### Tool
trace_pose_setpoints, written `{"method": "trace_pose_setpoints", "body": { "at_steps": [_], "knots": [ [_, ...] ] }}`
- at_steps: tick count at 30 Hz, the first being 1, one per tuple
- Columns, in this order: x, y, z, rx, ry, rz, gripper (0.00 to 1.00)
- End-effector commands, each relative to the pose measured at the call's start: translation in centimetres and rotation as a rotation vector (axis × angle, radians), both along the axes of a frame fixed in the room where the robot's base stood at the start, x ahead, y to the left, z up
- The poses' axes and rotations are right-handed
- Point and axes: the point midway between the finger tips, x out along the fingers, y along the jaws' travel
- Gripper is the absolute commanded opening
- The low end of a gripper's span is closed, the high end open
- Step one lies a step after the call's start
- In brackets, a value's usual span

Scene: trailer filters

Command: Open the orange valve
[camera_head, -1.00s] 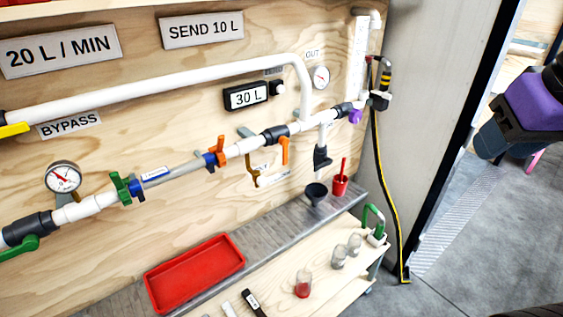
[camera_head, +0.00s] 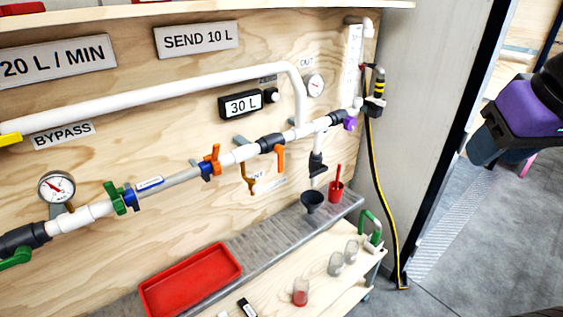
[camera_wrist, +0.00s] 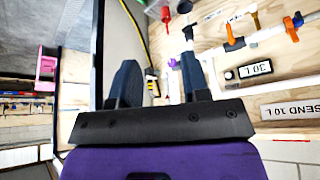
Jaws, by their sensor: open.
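An orange lever handle (camera_head: 279,157) hangs down from a dark valve body (camera_head: 271,142) on the white pipe line along the plywood wall. To its left on the same line sits an orange winged piece (camera_head: 213,160) beside a blue collar. My gripper (camera_head: 484,148), purple and dark, is at the right edge of the head view, well away from the valve and only partly in frame. In the wrist view its two fingers (camera_wrist: 159,62) are spread with nothing between them. The orange handle also shows there (camera_wrist: 234,42), upper right, beyond the fingers.
A metal ledge (camera_head: 265,243) runs below the pipes with a red tray (camera_head: 150,300), a black funnel (camera_head: 312,200) and a red cup (camera_head: 336,191). A black-and-yellow hose (camera_head: 383,205) hangs at the wall's right end. A grey floor (camera_head: 465,265) lies open at right.

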Motion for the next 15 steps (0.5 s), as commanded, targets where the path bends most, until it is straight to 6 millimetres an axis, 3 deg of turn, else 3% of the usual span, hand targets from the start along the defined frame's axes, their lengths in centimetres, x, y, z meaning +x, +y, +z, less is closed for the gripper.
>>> {"method": "trace_pose_setpoints", "body": {
  "at_steps": [5,8,11,15],
  "knots": [
    [0.2,0.0,0.0,-0.002,-0.002,0.001,0.46],
    [1.3,0.0,-0.2,-0.015,-0.014,0.01,0.46],
    [3.8,0.2,-0.7,-0.043,-0.043,0.032,0.46],
    [8.7,0.7,-1.8,-0.092,-0.112,0.087,0.46]
  ]
}}
